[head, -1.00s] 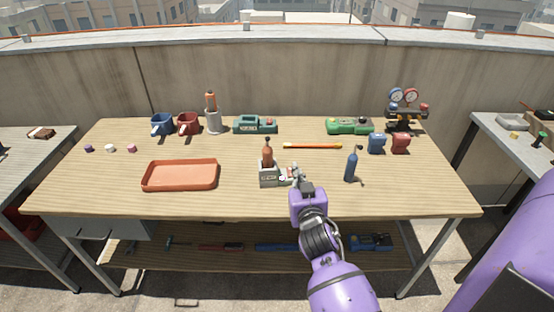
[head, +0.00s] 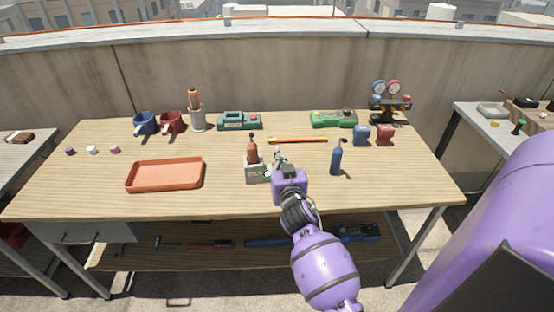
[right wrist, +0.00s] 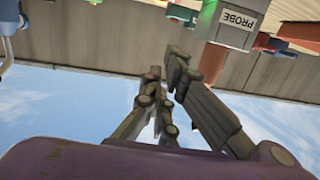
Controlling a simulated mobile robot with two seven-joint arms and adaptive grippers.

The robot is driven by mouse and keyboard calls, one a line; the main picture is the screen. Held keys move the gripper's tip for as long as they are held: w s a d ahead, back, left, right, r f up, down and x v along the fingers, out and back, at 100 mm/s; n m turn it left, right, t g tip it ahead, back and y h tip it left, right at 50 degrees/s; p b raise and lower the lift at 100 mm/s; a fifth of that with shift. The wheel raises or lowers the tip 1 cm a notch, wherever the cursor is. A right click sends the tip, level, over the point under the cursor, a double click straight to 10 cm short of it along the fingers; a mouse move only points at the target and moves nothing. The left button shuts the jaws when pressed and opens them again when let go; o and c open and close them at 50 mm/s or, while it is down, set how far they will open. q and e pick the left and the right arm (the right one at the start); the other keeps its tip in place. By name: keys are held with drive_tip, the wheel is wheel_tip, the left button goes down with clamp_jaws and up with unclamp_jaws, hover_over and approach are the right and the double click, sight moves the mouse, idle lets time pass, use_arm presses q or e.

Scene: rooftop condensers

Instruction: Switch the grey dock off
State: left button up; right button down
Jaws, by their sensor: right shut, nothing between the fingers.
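The grey dock (head: 256,176) stands near the front middle of the workbench, with a reddish-brown tool (head: 252,152) upright in it. My right gripper (head: 279,154) is shut and empty, just right of the dock and slightly above it. The gripper and wrist hide the dock's right end in the head view. In the right wrist view, a grey block labelled PROBE (right wrist: 234,35) has a bright green glow (right wrist: 208,12) beside it. The shut fingers (right wrist: 165,72) are below and left of that block, apart from it in the picture. My left gripper is out of view.
An orange tray (head: 165,175) lies left of the dock, a blue bottle (head: 336,160) stands right. The bench front left is clear.

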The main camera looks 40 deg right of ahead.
drive_tip(key=x, duration=0.6)
wheel_tip(320, 180, down, 3)
drive_tip(key=shift+s+b, duration=0.1)
drive_tip(key=shift+b, duration=0.25)
drive_tip(key=shift+f, duration=0.25)
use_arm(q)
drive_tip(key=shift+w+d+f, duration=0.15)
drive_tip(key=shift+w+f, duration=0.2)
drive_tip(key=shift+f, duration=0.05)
use_arm(e)
drive_tip(key=shift+f, duration=0.2)
